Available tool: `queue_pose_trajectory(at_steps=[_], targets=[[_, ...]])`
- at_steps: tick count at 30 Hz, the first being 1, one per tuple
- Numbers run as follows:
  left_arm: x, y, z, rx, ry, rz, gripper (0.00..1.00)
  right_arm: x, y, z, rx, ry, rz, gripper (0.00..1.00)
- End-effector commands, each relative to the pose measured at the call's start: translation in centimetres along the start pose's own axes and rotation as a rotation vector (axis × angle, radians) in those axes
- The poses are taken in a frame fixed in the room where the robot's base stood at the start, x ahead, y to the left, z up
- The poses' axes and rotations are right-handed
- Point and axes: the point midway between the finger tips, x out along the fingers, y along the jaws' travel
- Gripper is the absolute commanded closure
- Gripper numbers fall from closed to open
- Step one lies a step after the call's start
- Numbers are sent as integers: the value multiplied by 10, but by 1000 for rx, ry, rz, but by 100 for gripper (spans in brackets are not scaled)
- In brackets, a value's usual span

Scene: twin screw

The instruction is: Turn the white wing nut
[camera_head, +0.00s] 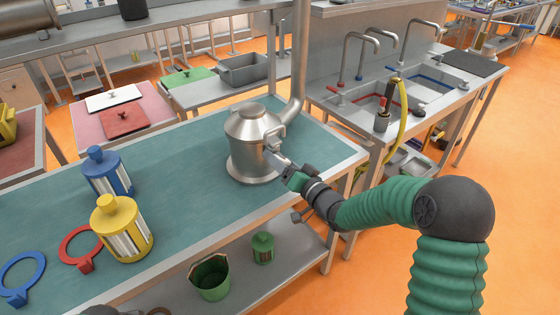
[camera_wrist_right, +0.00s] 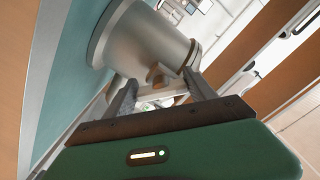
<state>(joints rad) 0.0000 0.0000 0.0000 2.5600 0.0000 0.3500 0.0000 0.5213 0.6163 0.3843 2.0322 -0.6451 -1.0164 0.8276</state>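A steel vessel (camera_head: 254,150) with a domed lid stands at the right end of the teal-topped table. My right gripper (camera_head: 276,162) is at the vessel's right front side, low on its body. In the right wrist view the two fingers of my right gripper (camera_wrist_right: 162,92) are spread apart, pointing at the vessel (camera_wrist_right: 145,42). A small brownish knob or wing-shaped part (camera_wrist_right: 157,74) on the vessel's side shows between and beyond the fingertips; I cannot tell whether it is the white wing nut or whether a finger touches it. My left gripper is not in view.
A blue canister (camera_head: 107,176) and a yellow canister (camera_head: 122,232) stand on the table's left, beside a red ring (camera_head: 79,250) and a blue ring (camera_head: 20,276). A green bucket (camera_head: 210,279) is on the lower shelf. A steel pipe (camera_head: 301,60) rises behind the vessel. The table's middle is clear.

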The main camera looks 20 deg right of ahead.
Motion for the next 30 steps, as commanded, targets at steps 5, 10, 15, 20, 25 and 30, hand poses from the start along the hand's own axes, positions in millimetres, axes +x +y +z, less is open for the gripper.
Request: queue_pose_trajectory(at_steps=[5,10,15,20,25,30], targets=[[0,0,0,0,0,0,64,0,1,0,0,0,1,61],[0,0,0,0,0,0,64,0,1,0,0,0,2,79],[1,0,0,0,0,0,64,0,2,1,-13,-1,3,79],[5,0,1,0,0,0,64,0,2,1,-63,-1,3,79],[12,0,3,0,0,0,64,0,4,2,-166,-2,3,79],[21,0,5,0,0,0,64,0,4,3,-301,-3,3,79]])
